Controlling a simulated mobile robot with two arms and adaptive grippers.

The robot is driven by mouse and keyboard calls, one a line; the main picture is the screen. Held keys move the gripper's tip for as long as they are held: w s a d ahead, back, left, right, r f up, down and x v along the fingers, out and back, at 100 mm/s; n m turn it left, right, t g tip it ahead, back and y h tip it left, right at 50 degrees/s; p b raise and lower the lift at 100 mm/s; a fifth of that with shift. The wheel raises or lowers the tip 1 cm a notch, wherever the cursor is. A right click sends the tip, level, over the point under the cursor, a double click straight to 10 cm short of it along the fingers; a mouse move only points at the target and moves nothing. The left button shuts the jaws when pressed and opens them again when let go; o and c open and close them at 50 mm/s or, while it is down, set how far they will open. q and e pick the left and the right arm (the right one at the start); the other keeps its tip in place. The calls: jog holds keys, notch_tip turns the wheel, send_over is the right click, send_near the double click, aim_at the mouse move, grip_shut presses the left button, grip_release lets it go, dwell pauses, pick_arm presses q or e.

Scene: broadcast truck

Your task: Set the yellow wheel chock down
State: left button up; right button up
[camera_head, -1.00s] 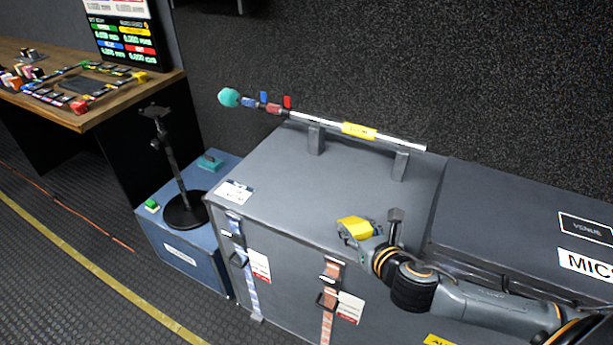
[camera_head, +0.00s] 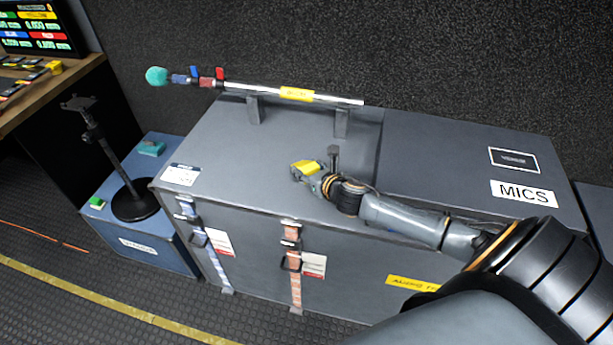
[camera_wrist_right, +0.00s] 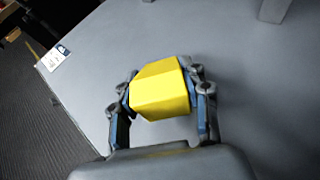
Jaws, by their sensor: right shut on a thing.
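The yellow wheel chock (camera_head: 306,166) is between the fingers of my right gripper (camera_head: 300,174), over the front part of the grey case top (camera_head: 225,150). In the right wrist view the chock (camera_wrist_right: 159,88) fills the gap between both fingers of the right gripper (camera_wrist_right: 160,100), which are shut on its sides. The grey case top (camera_wrist_right: 255,80) lies behind and below it. I cannot tell whether the chock touches the case top. My left gripper is not in view.
A boom pole (camera_head: 330,99) with a teal tip rests on two uprights at the back of the case. A black stand (camera_head: 108,165) is on a blue case (camera_head: 150,247) at left. A MICS case (camera_head: 440,140) adjoins at right.

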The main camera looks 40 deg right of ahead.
jog(key=shift+w+d+f, duration=0.15)
jog(key=shift+f, duration=0.05)
jog(key=shift+w+f, duration=0.15)
jog(key=shift+f, duration=1.6)
jog(key=shift+f, duration=0.2)
jog(key=o, duration=1.2)
jog(key=shift+r, duration=0.2)
jog(key=v, duration=1.2)
jog(key=shift+d, duration=0.1)
